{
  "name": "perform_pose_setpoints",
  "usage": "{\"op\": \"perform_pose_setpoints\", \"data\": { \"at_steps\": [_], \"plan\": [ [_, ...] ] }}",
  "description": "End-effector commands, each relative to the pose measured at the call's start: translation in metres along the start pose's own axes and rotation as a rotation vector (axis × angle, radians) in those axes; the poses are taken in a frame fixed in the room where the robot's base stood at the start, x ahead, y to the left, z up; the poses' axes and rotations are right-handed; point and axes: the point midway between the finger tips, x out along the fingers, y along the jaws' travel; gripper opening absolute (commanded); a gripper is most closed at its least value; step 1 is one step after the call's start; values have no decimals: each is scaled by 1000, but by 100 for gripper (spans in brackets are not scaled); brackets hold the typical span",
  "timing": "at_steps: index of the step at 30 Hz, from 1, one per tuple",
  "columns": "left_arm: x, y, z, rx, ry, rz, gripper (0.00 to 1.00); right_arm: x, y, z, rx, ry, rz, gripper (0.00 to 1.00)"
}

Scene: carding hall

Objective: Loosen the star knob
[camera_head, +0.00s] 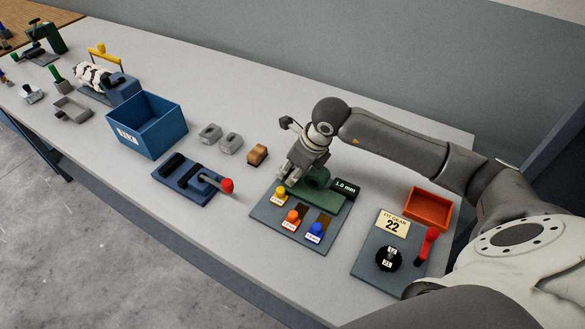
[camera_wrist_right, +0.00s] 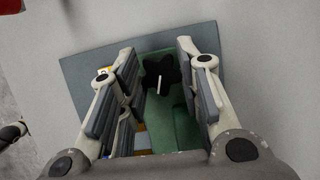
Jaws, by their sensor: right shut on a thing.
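The star knob (camera_wrist_right: 162,75) is black with several lobes and a pale bar across it. It sits over a green block (camera_head: 318,190) on a grey base plate (camera_head: 262,218). My right gripper (camera_head: 289,178) points down over the far left part of this plate. In the right wrist view its two fingers (camera_wrist_right: 158,62) stand on either side of the knob, and it is shut on the knob. In the head view the gripper hides the knob.
Nearby are an orange tray (camera_head: 447,222), a panel with a red lever (camera_head: 426,246), a red-knobbed blue fixture (camera_head: 190,190) and a blue bin (camera_head: 172,136).

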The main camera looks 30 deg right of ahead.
Motion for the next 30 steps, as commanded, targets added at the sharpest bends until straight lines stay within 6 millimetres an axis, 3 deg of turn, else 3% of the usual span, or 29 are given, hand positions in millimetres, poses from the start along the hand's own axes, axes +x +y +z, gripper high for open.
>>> {"op": "perform_pose_setpoints", "data": {
  "at_steps": [11,30],
  "plan": [
    [20,0,2,0,0,0,40,3,-2,-1,-113,-2,44,8],
    [76,1,7,1,0,-1,40,2,-3,1,-589,-3,242,8]
  ]
}}
